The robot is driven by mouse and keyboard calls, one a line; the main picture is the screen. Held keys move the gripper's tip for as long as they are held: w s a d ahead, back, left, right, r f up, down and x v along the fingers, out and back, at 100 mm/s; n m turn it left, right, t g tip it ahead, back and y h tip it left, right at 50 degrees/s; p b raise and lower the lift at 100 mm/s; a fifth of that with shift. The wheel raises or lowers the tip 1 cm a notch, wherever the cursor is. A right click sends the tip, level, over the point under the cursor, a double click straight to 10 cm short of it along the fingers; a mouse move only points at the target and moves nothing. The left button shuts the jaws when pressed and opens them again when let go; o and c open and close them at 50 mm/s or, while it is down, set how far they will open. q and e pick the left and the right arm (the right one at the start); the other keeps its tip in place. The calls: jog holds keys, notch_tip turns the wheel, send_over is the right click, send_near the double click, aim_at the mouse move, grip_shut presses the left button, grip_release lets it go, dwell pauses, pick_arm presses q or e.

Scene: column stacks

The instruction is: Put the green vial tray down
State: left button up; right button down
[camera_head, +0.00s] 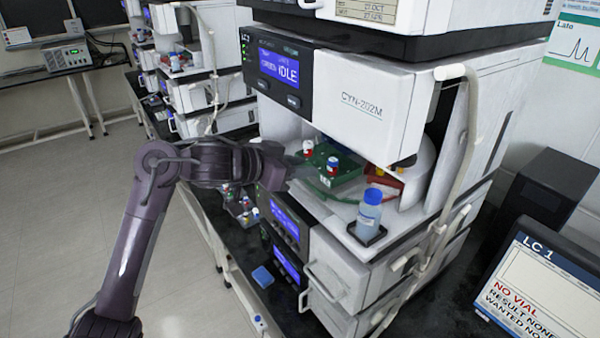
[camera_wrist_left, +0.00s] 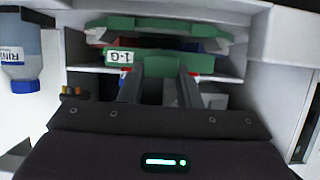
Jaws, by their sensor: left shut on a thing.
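The green vial tray (camera_head: 318,160) is inside the open bay of the white CYN-202M unit (camera_head: 355,108) in the head view. Vials with red-and-white and blue caps stand in it. My left gripper (camera_head: 298,165) reaches in from the left and is shut on the tray's near edge. In the left wrist view, my left gripper's fingers (camera_wrist_left: 160,75) meet the tray's green wall (camera_wrist_left: 158,63), beside a label reading 1-G. Whether the tray's underside touches the bay floor cannot be told. My right gripper is not in view.
A blue-capped bottle (camera_head: 369,214) stands at the bay's front right; it also shows in the wrist view (camera_wrist_left: 20,60). A red tray (camera_head: 384,185) sits behind, partly hidden. More vials (camera_head: 238,203) stand on the dark bench below left. A monitor (camera_head: 540,285) reads NO VIAL.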

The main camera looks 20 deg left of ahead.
pick_arm(q)
jog(key=shift+f, duration=1.15)
jog(key=o, duration=1)
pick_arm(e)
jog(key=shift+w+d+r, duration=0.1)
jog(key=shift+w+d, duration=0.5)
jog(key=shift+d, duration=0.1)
pick_arm(q)
jog(key=shift+r, duration=0.1)
